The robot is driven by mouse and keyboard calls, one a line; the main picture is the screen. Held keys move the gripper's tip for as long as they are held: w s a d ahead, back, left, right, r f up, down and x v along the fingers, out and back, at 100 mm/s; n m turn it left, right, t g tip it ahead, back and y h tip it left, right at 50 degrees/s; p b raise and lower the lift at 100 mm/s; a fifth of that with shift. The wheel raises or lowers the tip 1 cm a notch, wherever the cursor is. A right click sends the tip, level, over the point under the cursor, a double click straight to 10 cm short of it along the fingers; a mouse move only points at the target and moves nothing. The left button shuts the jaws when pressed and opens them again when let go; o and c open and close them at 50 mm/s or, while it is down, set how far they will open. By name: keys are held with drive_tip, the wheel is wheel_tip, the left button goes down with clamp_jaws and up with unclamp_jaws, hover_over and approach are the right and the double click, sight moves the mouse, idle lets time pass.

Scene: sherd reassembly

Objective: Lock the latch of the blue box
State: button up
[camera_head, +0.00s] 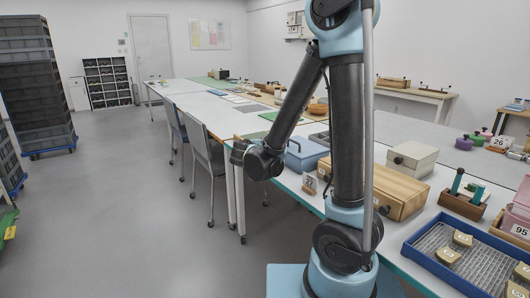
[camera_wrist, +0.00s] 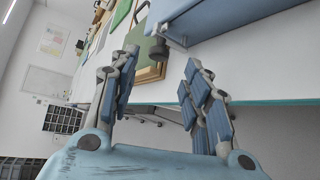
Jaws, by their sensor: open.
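The blue box (camera_head: 306,155) stands near the left edge of the long table, partly behind my arm in the head view, and its lid looks closed. In the wrist view part of the blue box (camera_wrist: 215,18) fills the top right. A grey fitting with a dark round knob (camera_wrist: 157,50) sits at its near side; I cannot tell whether this is the latch or how it is set. My gripper (camera_wrist: 163,75) is open and empty, its fingers spread below the box and apart from it. In the head view the fingers are not clearly visible.
A wooden case (camera_head: 400,188), a cream box (camera_head: 412,158) and a blue tray (camera_head: 470,262) stand to the right on the table. A green board (camera_wrist: 152,45) lies beside the box.

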drive_tip(key=v, duration=0.6)
drive_tip(key=shift+s, duration=0.15)
